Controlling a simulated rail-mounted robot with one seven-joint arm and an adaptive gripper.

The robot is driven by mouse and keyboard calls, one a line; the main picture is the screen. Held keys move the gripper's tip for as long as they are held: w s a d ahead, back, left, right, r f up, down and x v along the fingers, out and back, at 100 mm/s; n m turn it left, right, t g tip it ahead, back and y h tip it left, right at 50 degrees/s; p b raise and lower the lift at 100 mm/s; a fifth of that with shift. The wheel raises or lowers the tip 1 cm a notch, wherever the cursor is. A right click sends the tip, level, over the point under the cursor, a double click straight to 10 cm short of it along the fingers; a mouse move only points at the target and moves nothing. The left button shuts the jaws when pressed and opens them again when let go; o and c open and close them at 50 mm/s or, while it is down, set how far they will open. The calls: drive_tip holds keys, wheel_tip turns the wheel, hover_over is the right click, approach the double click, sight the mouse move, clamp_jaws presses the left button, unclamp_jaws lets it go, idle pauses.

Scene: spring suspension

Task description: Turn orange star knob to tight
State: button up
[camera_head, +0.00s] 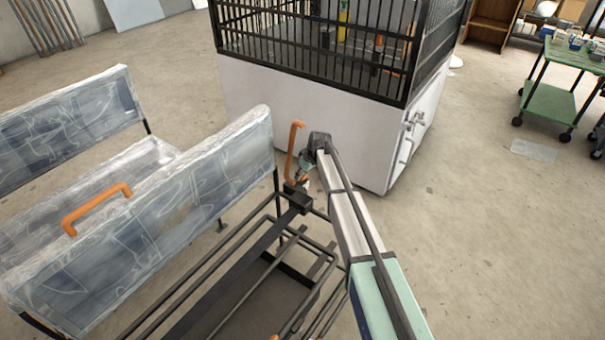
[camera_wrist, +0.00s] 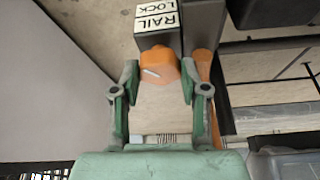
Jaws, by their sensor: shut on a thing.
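The orange star knob (camera_wrist: 158,68) sits between the two fingers of my gripper (camera_wrist: 159,84) in the wrist view, and the fingers are closed on its sides. A short white mark shows on the knob's face. The knob is on a dark block with a white label reading RAIL LOCK (camera_wrist: 156,16). No tight marking can be read. The knob cannot be made out there.
A plastic-wrapped bench (camera_head: 180,180) stands left of my arm, with an orange handle (camera_head: 97,207) on its back. Another orange handle (camera_head: 292,150) stands upright close to my gripper. A white-walled cage (camera_head: 300,130) is just behind. Open floor lies to the right.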

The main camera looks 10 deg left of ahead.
drive_tip(key=o, duration=1.2)
drive_tip(key=shift+f, duration=0.15)
drive_tip(key=shift+c, duration=0.2)
